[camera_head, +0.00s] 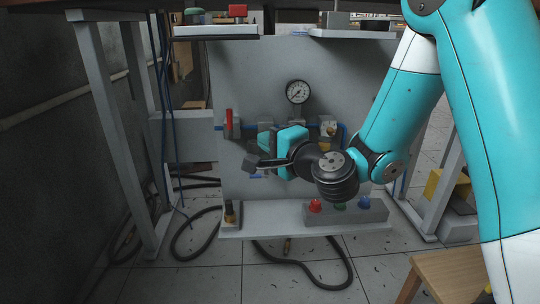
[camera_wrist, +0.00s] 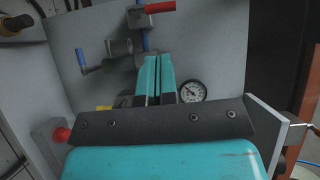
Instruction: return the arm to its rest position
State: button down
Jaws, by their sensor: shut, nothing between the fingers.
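My arm (camera_head: 400,105) reaches in from the right in the head view, bent down at the elbow and folded back at the black wrist. My teal gripper (camera_head: 278,140) is in front of the grey panel (camera_head: 240,70), left of the wrist. In the wrist view its two teal fingers (camera_wrist: 158,70) lie side by side, shut with nothing between them. The fingertips are hard to make out in the head view. I cannot tell how far they are from the panel fittings.
The panel carries a pressure gauge (camera_head: 298,92), a red lever (camera_head: 229,122) and other valves partly hidden by my gripper. Below, a box holds red (camera_head: 315,205), green and blue buttons. A wooden stool (camera_head: 445,272) stands lower right; black hoses (camera_head: 310,265) lie on the floor.

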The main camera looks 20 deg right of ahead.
jog(key=s+a+r+n+g+y+p, duration=0.6)
jog(key=s+a+r+n+g+p, duration=0.25)
jog(key=s+a+n, duration=0.35)
jog(key=s+d+r+n+g+h+p, duration=0.3)
jog(key=s+d+n+g+h+p, duration=0.15)
jog(key=s, duration=0.35)
jog(key=s+d+r+n+g+h+p, duration=0.3)
jog(key=s+n+g, duration=0.15)
jog(key=s, duration=0.35)
notch_tip(320, 180, up, 37)
jog(key=p, duration=3.7)
jog(key=shift+d+r, duration=0.15)
jog(key=shift+d, duration=0.2)
